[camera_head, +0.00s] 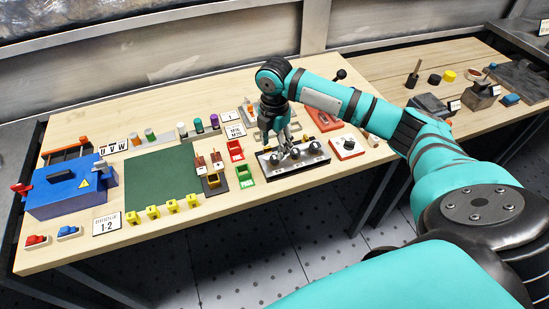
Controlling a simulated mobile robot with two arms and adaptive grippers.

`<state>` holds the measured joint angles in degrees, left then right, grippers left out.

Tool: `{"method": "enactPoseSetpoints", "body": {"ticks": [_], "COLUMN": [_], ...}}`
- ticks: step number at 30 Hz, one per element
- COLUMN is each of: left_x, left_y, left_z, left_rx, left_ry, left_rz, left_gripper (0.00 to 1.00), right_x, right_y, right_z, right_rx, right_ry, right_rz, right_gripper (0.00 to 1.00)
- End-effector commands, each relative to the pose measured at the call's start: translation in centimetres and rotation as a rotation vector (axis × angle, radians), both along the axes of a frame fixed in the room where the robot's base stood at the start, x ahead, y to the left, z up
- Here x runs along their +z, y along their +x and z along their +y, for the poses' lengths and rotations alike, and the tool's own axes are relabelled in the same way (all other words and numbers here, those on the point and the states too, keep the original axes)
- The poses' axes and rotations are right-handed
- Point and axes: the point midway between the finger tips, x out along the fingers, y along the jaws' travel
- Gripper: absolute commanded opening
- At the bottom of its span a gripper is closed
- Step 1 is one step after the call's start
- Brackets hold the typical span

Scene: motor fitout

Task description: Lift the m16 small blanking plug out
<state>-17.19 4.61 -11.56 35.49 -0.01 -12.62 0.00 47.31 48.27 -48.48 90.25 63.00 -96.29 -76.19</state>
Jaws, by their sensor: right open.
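My right gripper (285,143) points down over a dark rack (313,164) near the front of the light wooden table. The rack has a pale front strip and holds several dark, round-topped plugs, such as one at its right end (315,147). Which of them is the m16 small blanking plug I cannot tell at this size. My right gripper is open. Its fingers are just above or around the plugs and partly hide the left and middle ones; contact cannot be made out. My left gripper is not in view.
A red-bordered block with a black knob (348,144) stands right of the rack. Red (235,150) and green (245,176) trays lie to its left. Further left are a green mat (160,180) and a blue box (72,190). A second table (400,70) is at the right.

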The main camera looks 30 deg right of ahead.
Motion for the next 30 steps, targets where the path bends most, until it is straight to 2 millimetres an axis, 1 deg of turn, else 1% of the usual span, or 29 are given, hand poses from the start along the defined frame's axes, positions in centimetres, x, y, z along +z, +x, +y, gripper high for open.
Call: {"method": "enactPoseSetpoints", "body": {"ticks": [5, 11, 12, 15, 18, 23, 24, 30], "left_x": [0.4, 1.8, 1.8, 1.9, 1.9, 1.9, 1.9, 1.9], "left_y": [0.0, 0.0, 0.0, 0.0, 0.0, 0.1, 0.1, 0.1], "left_z": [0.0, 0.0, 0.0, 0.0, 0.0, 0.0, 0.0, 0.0], "left_rx": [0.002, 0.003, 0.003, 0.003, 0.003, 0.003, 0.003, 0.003], "left_ry": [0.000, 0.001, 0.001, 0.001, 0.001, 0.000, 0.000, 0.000], "left_rz": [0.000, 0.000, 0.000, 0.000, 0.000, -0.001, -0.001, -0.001], "left_gripper": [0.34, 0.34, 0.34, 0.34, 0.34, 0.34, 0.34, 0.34], "right_x": [-1.0, -3.7, -4.4, -5.4, -5.9, -6.0, -5.9, -5.9], "right_y": [0.0, 0.3, 0.3, 0.4, 0.4, 0.4, 0.4, 0.4], "right_z": [0.0, -0.3, -0.2, -0.3, -0.3, -0.3, -0.3, -0.3], "right_rx": [0.000, -0.002, -0.001, 0.000, 0.001, 0.001, 0.001, 0.000], "right_ry": [0.001, 0.000, 0.001, 0.000, -0.001, -0.001, -0.001, -0.001], "right_rz": [0.000, 0.004, 0.003, 0.001, -0.001, -0.001, -0.001, -0.001], "right_gripper": [0.51, 0.51, 0.51, 0.51, 0.51, 0.51, 0.50, 0.24]}}
